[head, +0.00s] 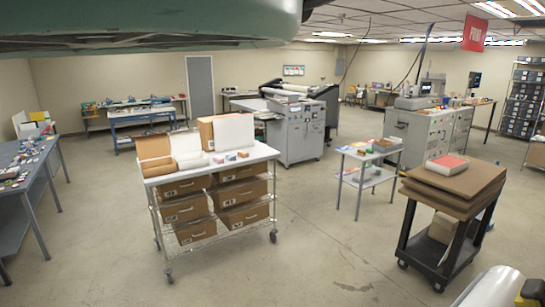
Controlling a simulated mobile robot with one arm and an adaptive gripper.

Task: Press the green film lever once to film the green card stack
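I cannot make out the green film lever or the green card stack at this size. A large grey laminating machine (297,137) with a roll on top stands in the middle back. A second grey machine (425,131) stands at the right back, with equipment on top. A small grey side table (385,153) between them holds several small coloured items, too small to identify. My gripper is not in view.
A wire cart (210,168) with boxes and rolls stands left of centre. A black cart (445,235) loaded with brown boards stands at the right front. A blue workbench (40,170) lines the left. Floor (310,230) between the two carts is clear.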

